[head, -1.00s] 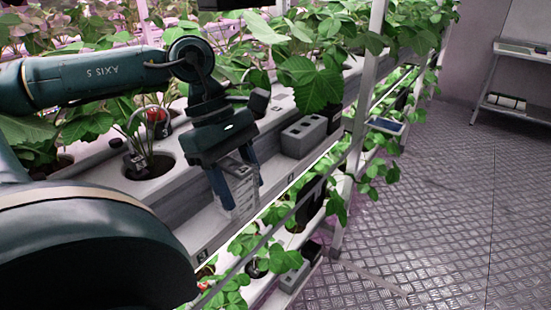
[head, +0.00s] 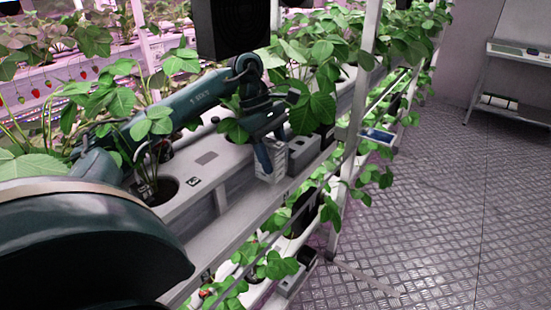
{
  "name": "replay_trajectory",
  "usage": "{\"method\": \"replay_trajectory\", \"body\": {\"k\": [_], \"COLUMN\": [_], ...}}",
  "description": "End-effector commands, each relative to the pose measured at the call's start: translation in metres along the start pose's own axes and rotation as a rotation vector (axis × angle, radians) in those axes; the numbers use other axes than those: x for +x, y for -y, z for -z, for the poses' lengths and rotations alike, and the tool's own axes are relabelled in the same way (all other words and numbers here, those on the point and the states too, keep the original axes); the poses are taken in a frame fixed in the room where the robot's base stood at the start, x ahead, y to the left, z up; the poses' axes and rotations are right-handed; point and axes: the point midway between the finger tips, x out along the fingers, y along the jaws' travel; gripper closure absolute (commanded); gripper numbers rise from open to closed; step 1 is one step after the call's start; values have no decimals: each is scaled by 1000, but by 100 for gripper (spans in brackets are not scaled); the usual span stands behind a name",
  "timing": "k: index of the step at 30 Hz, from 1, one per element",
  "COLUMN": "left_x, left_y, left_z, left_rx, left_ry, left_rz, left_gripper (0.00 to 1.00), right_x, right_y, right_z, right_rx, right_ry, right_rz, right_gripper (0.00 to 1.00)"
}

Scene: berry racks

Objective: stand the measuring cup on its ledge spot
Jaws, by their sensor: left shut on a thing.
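My left gripper (head: 273,163) points down over the front ledge (head: 222,237) of the near rack. It is shut on the measuring cup (head: 268,172), a pale, clear-walled vessel with markings. The cup hangs upright between the fingers, with its upper part hidden behind them. Its base is close to the ledge, and I cannot tell whether it touches. The cup is just left of a grey block with holes (head: 304,152). My right gripper is not in view.
Strawberry plants grow from the white trough (head: 222,166) behind the ledge. A black box (head: 232,30) hangs above my arm. A rack post (head: 352,140) rises beyond the grey block. The metal floor (head: 440,215) at right is clear.

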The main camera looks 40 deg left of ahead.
Motion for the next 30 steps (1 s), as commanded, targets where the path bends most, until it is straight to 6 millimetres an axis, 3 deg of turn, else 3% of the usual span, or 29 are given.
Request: {"method": "replay_trajectory", "body": {"k": [5,12,23,24,27,30], "left_x": [3,30,36,35,35,35], "left_y": [-7,-6,-6,-6,-6,-6], "left_z": [3,15,17,17,16,16], "left_rx": [1,-1,0,0,0,0], "left_ry": [-1,-2,-1,-1,-1,-1], "left_rz": [2,3,-1,-1,-1,0], "left_gripper": [72,72,72,48,40,40], "right_x": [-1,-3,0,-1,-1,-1], "right_y": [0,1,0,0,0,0], "right_z": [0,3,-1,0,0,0], "right_rx": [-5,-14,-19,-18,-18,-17], "right_ry": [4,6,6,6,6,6], "right_rz": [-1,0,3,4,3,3], "right_gripper": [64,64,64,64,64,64]}}
